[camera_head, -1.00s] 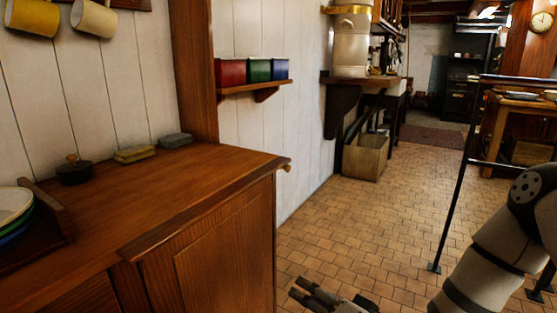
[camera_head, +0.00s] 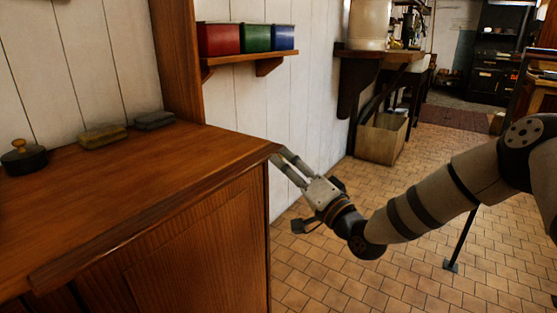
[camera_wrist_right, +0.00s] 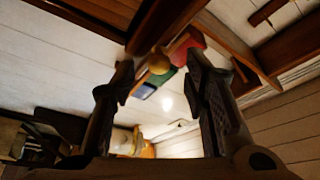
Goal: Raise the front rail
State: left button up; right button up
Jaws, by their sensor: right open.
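The front rail (camera_head: 150,217) is a brown wooden strip along the front edge of the wooden counter (camera_head: 130,170), low against the top. In the right wrist view a round, light wooden knob (camera_wrist_right: 158,62) at the rail's end shows between the fingertips, with a gap on either side. In the head view the fingers hide this knob. My right gripper (camera_head: 277,157) is open, its fingertips at the counter's right front corner. It also shows in the right wrist view (camera_wrist_right: 160,82). My left gripper is out of view.
A small black lidded pot (camera_head: 24,158), a yellowish block (camera_head: 102,136) and a grey block (camera_head: 154,121) lie along the counter's back. A wall shelf (camera_head: 250,60) holds red, green and blue boxes. Open tiled floor (camera_head: 400,235) lies to the right.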

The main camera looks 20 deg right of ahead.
jog(key=shift+x, duration=1.9)
